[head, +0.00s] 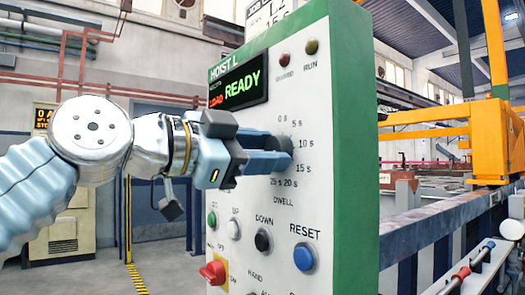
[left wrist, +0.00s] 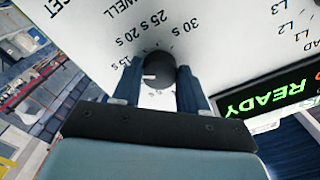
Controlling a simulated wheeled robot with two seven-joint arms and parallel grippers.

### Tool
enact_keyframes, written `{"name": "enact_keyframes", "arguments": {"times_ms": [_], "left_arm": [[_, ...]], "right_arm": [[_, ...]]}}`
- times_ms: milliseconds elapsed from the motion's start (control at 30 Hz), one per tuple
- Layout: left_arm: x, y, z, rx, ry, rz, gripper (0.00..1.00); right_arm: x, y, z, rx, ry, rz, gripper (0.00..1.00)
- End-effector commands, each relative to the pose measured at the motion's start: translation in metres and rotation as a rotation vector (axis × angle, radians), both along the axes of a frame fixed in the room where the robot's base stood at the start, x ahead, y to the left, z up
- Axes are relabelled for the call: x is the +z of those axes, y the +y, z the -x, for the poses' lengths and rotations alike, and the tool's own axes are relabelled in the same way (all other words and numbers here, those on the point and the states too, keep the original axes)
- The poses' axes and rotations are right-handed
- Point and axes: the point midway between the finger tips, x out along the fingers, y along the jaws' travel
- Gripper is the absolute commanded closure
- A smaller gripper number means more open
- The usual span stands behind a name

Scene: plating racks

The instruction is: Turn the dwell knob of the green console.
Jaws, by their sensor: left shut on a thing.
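The green console (head: 353,120) has a white front panel and stands in the middle of the head view. Its dwell knob (left wrist: 158,68) is dark and round, with a printed scale of seconds around it. My left gripper (head: 280,151) comes in from the left and is shut on the knob, with one finger on each side of it, as the left wrist view also shows. In the head view the fingers hide most of the knob. I cannot tell for sure which mark the knob points to. My right gripper is not in view.
A lit display (head: 239,86) reading READY sits above the knob. Below are a black DOWN button (head: 264,241), a blue RESET button (head: 304,257) and a red switch (head: 213,271). A railing (head: 430,231) and an orange frame (head: 487,140) stand at the right.

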Motion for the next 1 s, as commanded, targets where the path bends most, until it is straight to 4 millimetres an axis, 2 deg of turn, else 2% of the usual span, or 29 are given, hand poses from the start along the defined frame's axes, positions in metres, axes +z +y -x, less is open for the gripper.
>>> {"name": "enact_keyframes", "arguments": {"times_ms": [67,100,267,533,667,1000], "left_arm": [[0.000,0.000,0.000,0.000,0.000,0.000,0.88],[0.000,0.000,0.000,0.000,0.001,0.001,0.56],[0.000,0.000,0.000,0.000,0.001,0.001,0.32],[0.000,0.001,0.000,0.000,0.001,0.001,0.32],[-0.001,0.009,0.006,0.002,0.000,0.000,0.32],[-0.002,0.072,0.052,0.003,-0.002,0.004,0.32]], "right_arm": [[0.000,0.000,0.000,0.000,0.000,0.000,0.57],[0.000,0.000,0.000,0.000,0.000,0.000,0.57],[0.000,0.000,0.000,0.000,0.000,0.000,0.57],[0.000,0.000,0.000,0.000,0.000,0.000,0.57],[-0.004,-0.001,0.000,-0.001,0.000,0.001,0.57],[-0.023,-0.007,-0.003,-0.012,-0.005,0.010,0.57]]}}
